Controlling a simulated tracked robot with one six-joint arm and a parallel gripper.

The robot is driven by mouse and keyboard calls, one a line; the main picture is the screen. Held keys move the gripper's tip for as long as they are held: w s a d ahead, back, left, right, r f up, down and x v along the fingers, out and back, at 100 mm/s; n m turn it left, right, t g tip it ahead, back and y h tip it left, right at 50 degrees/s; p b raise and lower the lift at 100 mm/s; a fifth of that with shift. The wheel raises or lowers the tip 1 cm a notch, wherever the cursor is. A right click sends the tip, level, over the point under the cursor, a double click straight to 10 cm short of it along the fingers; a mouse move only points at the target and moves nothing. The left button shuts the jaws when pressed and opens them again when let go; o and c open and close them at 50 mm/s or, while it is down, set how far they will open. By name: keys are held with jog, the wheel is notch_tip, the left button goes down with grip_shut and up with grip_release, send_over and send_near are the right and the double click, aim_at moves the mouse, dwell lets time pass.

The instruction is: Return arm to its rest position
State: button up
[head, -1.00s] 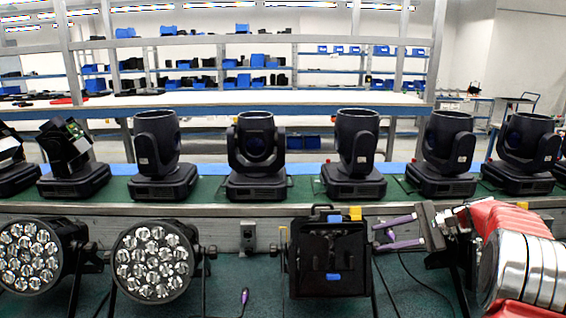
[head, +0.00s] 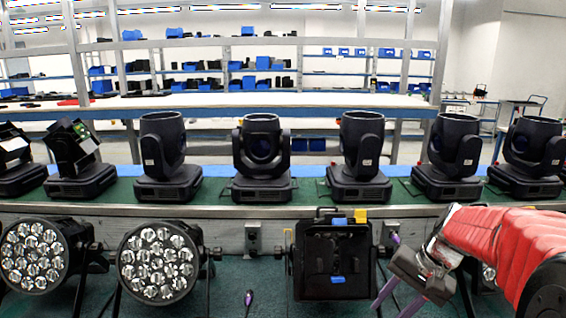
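My arm (head: 500,237) reaches in from the right edge in a red ribbed cover. My gripper (head: 391,306) is at its end, tilted down and to the left, low in the picture. Its two purple fingers are apart with nothing seen between them. The lower fingertip is close to the bottom edge of the picture. The gripper is in front and to the right of a black par can seen from behind (head: 318,258); I cannot tell the distance between them.
Two par cans with clear lenses stand at left (head: 158,264) (head: 34,257). Another fixture is mostly hidden behind my arm. A row of moving-head lights (head: 262,150) stands on the green-topped bench (head: 112,192). A purple-ended cable (head: 248,299) lies on the green floor.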

jog(key=s+a+r+n+t+h, duration=0.1)
jog(key=s+a+r+n, duration=0.1)
jog(key=s, duration=0.4)
jog(key=s+a+r+n+t+h, duration=0.1)
jog(key=s+a+r+n, duration=0.1)
jog(key=s, duration=0.4)
jog(key=s+a+r+n+t+h, duration=0.1)
jog(key=s+a+r+n+t, duration=0.1)
jog(key=s, duration=0.4)
jog(key=a+n, duration=0.1)
jog(key=a, duration=0.1)
jog(key=shift+a+h, duration=0.35)
jog(key=shift+h, duration=0.05)
jog(key=shift+c, duration=0.6)
jog(key=shift+s, duration=0.2)
